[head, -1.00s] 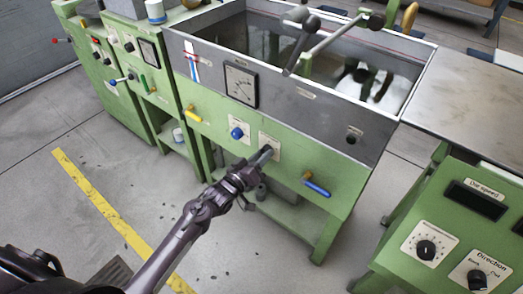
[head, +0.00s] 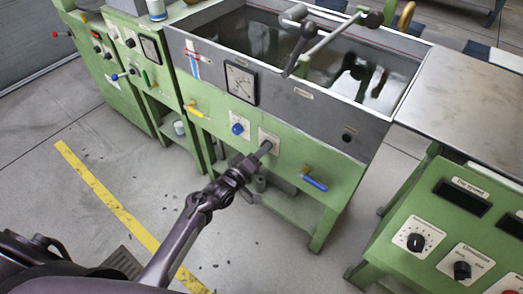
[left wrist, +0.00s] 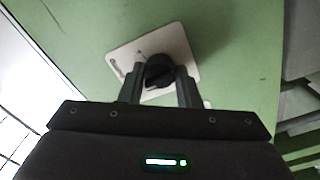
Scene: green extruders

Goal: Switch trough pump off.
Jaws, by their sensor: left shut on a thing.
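The trough (head: 300,93) is a grey water-filled basin on a green frame. On its green front a white switch plate (head: 271,136) sits right of a blue knob (head: 237,129). My left gripper (head: 262,151) reaches up to that plate. In the left wrist view the black rotary knob (left wrist: 158,72) stands on the tilted white plate (left wrist: 126,55). My left gripper's fingers (left wrist: 160,85) lie on either side of the knob and are shut on it. The plate's label is too small to read. My right gripper is out of view.
A yellow-handled valve (head: 194,110) and a blue-handled valve (head: 314,183) stick out of the same front. A green control cabinet (head: 410,215) with black dials stands at right. Open floor lies in front.

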